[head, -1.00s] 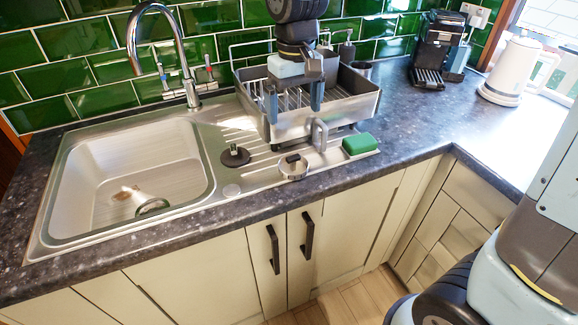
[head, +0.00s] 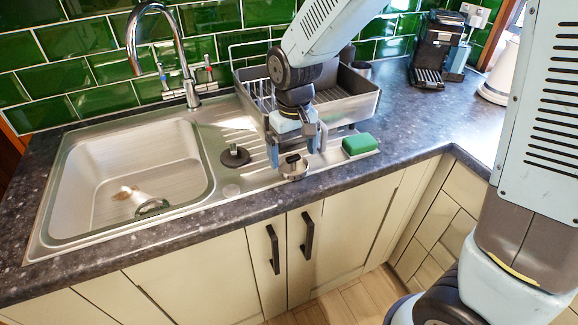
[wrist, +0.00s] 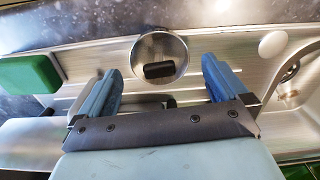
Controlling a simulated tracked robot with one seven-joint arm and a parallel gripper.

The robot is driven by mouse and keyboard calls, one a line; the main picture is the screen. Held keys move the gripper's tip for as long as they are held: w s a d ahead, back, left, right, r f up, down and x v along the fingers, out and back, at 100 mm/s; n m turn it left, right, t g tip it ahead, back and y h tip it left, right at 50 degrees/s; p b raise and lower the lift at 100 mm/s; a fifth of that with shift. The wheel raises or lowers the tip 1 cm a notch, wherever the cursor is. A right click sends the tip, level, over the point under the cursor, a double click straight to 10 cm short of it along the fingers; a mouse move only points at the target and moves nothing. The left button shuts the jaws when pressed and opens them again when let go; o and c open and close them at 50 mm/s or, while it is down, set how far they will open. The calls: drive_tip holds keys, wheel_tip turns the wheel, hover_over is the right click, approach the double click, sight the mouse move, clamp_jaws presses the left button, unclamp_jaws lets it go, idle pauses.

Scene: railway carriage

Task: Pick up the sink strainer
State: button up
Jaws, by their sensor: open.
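The sink strainer (head: 293,170), a small round metal cup with a dark knob, sits on the drainboard near the counter's front edge. In the wrist view the strainer (wrist: 178,45) shows from above as a shiny ring around a black knob. My gripper (head: 298,155) is open and points down just above and behind it. In the wrist view the two blue fingers of my gripper (wrist: 160,68) lie left and right of the strainer, with clear gaps on both sides. I see no contact. The gripper partly hides the strainer's rear in the head view.
A green sponge (head: 359,144) lies to the right and a dark plug (head: 235,156) to the left. A dish rack (head: 355,108) stands close behind. The sink bowl (head: 130,180) is at the left. A grey item (wrist: 150,103) shows between the fingers near the palm.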

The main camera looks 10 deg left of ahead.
sight(293, 164)
drive_tip(key=shift+f, duration=1.2)
drive_tip(key=shift+c, duration=0.3)
drive_tip(key=c, duration=0.9)
drive_tip(key=shift+r, duration=0.1)
